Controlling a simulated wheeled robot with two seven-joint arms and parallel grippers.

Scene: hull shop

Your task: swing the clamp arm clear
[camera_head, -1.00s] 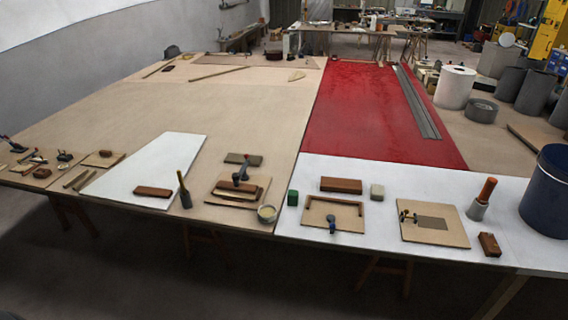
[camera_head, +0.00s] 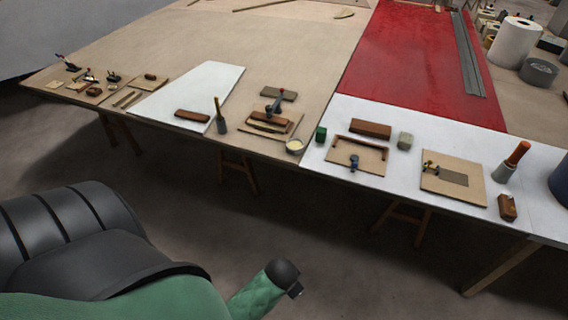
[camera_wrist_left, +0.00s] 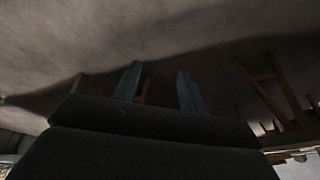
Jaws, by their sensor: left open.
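In the head view, a clamp (camera_head: 275,106) with a grey arm and a red tip stands over a brown wooden block (camera_head: 270,118) on a small board. Its arm slants up over the block; whether it presses on it is too small to tell. A small clamp-like blue fitting (camera_head: 354,163) sits on another board to the right. My left arm comes in at the bottom left, well short of the table. In the left wrist view, my left gripper (camera_wrist_left: 159,70) shows two separated blue-grey fingers, open and empty, with floor beyond. My right gripper is out of view.
The white front panel (camera_head: 470,145) holds a brown block (camera_head: 370,129), a green block (camera_head: 321,134) and an orange-handled tool (camera_head: 518,153). Trestle legs (camera_head: 240,174) stand under the table. The floor in front is clear.

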